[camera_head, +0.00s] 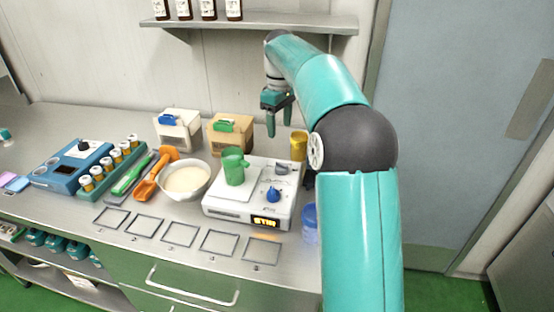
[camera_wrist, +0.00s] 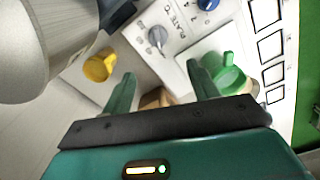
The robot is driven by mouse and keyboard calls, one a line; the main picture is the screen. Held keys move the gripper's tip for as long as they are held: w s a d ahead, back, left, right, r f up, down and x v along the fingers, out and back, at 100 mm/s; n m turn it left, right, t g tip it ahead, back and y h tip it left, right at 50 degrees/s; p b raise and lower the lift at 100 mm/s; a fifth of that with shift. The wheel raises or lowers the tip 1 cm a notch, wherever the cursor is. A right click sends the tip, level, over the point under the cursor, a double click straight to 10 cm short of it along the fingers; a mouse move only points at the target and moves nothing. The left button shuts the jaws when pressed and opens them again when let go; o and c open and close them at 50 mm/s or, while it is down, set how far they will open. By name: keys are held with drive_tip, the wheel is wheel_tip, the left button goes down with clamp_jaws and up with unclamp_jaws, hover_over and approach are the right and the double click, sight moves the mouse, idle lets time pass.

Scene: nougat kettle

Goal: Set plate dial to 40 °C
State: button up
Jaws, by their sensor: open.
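The white hot-plate stirrer (camera_head: 222,206) stands on the steel counter, its lit display (camera_head: 266,222) reading what looks like "STIR". The grey plate dial (camera_head: 282,168) is on its top at the back right. In the wrist view this dial (camera_wrist: 157,38) sits beside the "PLATE °C" lettering, ahead of my fingers; I cannot read its setting. A blue dial (camera_head: 273,195) is in front of it, partly cut off in the wrist view (camera_wrist: 207,4). My gripper (camera_head: 279,118) is open and empty, above and behind the stirrer, apart from the dial.
A green mug (camera_head: 234,168) stands on the stirrer's plate, close to my right finger in the wrist view. A yellow mug (camera_head: 299,147) stands behind the stirrer. Two cartons (camera_head: 230,134) stand behind.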

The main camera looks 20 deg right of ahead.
sight(281, 163)
drive_tip(key=f, duration=1.4)
drive_tip(key=shift+d, duration=0.2)
drive_tip(key=c, duration=1)
